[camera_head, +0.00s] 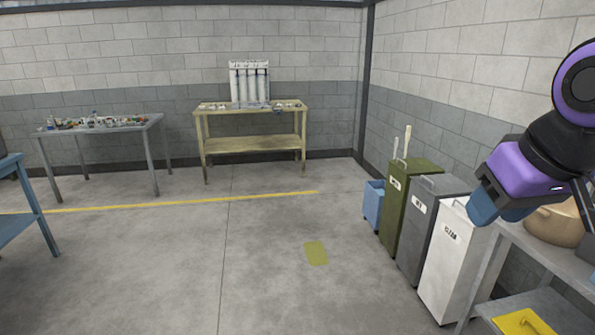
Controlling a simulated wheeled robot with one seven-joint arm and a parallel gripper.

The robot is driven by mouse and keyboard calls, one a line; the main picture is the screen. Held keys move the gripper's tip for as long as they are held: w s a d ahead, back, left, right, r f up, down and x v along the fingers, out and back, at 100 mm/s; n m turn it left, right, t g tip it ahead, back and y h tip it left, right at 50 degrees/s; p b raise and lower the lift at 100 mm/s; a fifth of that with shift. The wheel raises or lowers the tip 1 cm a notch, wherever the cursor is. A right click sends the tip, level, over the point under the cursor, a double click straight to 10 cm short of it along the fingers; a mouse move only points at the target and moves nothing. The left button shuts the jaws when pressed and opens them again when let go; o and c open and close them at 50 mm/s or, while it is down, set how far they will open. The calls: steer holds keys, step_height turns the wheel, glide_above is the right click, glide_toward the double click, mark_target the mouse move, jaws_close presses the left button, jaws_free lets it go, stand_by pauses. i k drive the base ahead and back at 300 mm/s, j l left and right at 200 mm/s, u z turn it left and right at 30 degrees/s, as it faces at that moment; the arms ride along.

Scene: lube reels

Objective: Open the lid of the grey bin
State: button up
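The grey bin (420,238) stands at the right along the wall, between a green bin (400,212) and a white bin (450,260). It is a tall, narrow box with a small white label on its front. Its lid (443,186) looks closed, with a light handle near the front edge. My gripper (490,208), at the end of my purple and black arm, hangs at the right, in front of part of the white bin in the picture. It looks apart from the grey bin. Its fingers cannot be made out clearly.
A small blue bin (373,205) stands beyond the green bin. A metal table (540,248) with a tan pot (558,222) stands at the lower right, close to the white bin.

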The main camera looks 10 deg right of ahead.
mark_target(440, 185)
steer(key=i+z, duration=0.15)
steer(key=i, duration=1.6)
steer(key=i+z, duration=0.4)
steer(key=i, duration=0.2)
steer(key=i+j+z, duration=0.2)
steer(key=i+z, duration=0.25)
steer(key=i+l+z, duration=0.25)
steer(key=i, duration=0.15)
steer(key=i+z, duration=0.2)
steer(key=i, duration=0.25)
